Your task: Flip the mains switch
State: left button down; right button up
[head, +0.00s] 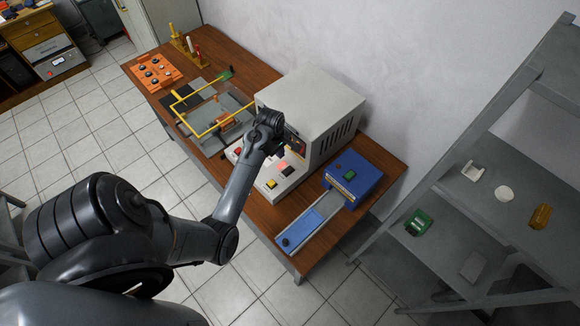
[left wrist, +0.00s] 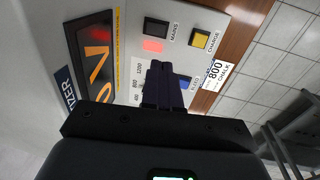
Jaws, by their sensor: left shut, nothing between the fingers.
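In the head view the left gripper (head: 291,143) is small and dark before the box's front. Whether the fingers touch the panel is unclear. My right gripper is not seen.
A yellow CHARGE button (left wrist: 200,39) and a blue button (left wrist: 185,82) sit near the switch. A blue device (head: 353,177) with a slide stands right on the wooden table. A yellow-framed fixture (head: 213,120) lies left. Grey shelving (head: 490,190) stands far right.

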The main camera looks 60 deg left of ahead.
pick_arm(q)
jog(key=w, duration=0.1)
send_near(289, 168)
jog(key=f, duration=0.5)
jog(key=shift+w+d, duration=0.1)
jog(key=shift+w, duration=0.15)
jog(key=shift+w+f, duration=0.15)
jog(key=shift+f, duration=0.75)
